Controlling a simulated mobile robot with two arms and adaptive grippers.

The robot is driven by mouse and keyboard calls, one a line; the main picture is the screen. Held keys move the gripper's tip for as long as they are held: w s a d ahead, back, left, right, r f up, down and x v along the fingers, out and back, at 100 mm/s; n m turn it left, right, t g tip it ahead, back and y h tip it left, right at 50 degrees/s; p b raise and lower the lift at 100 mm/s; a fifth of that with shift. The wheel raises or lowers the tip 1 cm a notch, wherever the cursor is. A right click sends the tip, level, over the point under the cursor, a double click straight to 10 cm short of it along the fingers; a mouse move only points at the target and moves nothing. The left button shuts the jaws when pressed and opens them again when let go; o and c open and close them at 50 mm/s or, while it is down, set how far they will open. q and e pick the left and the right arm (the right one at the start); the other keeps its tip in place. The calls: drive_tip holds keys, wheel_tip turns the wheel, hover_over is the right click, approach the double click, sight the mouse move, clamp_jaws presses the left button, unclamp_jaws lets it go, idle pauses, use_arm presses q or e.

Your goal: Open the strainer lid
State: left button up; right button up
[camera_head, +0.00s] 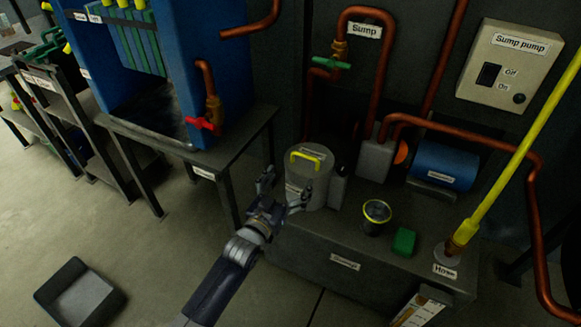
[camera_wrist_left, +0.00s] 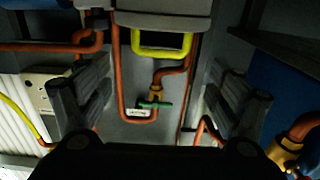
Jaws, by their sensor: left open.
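The strainer is a grey cylinder (camera_head: 309,190) on the dark bench, with a grey lid (camera_head: 318,160) on top and a yellow handle (camera_head: 305,157) on the lid. The lid appears seated on the cylinder. In the left wrist view the yellow handle (camera_wrist_left: 162,52) hangs at the top of the picture, below a grey surface. My left gripper (camera_head: 287,186) is open and empty, at the front left side of the strainer, with the handle beyond its fingers. Whether a finger touches the cylinder I cannot tell. My right gripper is in neither view.
A small dark cup (camera_head: 376,213), a green block (camera_head: 404,241) and a yellow pole (camera_head: 515,155) stand to the right on the bench (camera_head: 345,263). Copper pipes (camera_head: 382,60) with a green valve (camera_head: 332,63) rise behind. A blue machine (camera_head: 215,60) with a red valve (camera_head: 204,124) is left.

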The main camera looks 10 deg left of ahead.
sight(305, 157)
use_arm(q)
drive_tip(key=b+x, duration=0.2)
drive_tip(key=x, duration=0.7)
drive_tip(key=shift+w+d+b, duration=0.1)
drive_tip(key=shift+w+b, duration=0.15)
drive_tip(key=shift+b, duration=0.05)
drive_tip(key=shift+w+d, duration=0.2)
drive_tip(key=shift+w, duration=0.4)
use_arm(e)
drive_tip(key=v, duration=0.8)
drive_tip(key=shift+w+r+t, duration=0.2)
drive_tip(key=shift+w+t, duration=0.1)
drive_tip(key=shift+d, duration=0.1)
use_arm(q)
drive_tip(key=c, duration=1.2)
drive_tip(key=shift+r, duration=0.1)
drive_tip(key=shift+c, duration=0.2)
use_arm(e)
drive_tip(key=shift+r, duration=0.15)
